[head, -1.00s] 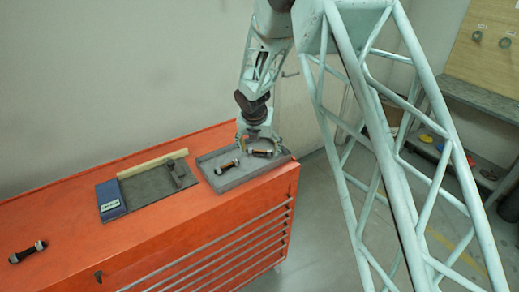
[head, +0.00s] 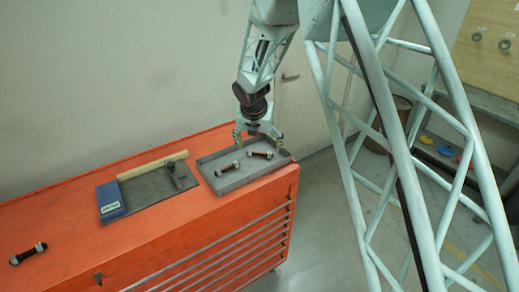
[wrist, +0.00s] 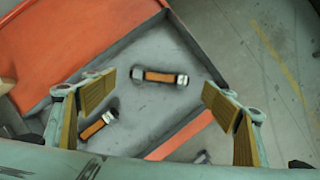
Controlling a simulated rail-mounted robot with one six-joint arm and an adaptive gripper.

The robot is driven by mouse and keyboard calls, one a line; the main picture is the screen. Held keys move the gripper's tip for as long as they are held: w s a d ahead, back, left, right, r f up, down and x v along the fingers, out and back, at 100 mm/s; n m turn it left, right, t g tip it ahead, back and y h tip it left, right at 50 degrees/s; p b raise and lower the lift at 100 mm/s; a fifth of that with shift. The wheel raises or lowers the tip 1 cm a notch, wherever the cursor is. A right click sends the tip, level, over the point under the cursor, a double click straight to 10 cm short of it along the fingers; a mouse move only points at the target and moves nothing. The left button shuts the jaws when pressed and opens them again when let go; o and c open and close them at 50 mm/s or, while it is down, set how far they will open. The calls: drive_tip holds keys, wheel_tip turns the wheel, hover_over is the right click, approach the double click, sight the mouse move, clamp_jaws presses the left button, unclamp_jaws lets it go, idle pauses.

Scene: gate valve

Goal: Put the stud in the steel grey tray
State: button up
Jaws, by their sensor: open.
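The steel grey tray (head: 240,181) sits on the right end of the orange cabinet top. Two dark studs with pale ends and an orange-brown middle lie flat in it: a left stud (head: 227,168) and a right stud (head: 260,154). In the wrist view they show as the lower-left stud (wrist: 98,125) and the upper stud (wrist: 160,77). A third stud (head: 28,253) lies on the orange top at the far left. My gripper (head: 259,143) is open and empty above the tray. In the wrist view its pads (wrist: 158,92) stand wide apart, touching neither stud.
A dark grey board (head: 150,187) with a blue box (head: 110,201), a wooden strip (head: 152,165) and a dark upright block (head: 181,175) lies left of the tray. The orange top (head: 75,240) is clear between the board and the third stud.

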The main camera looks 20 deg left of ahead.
drive_tip(key=v, duration=0.8)
drive_tip(key=shift+r, duration=0.1)
idle(0.5)
idle(0.4)
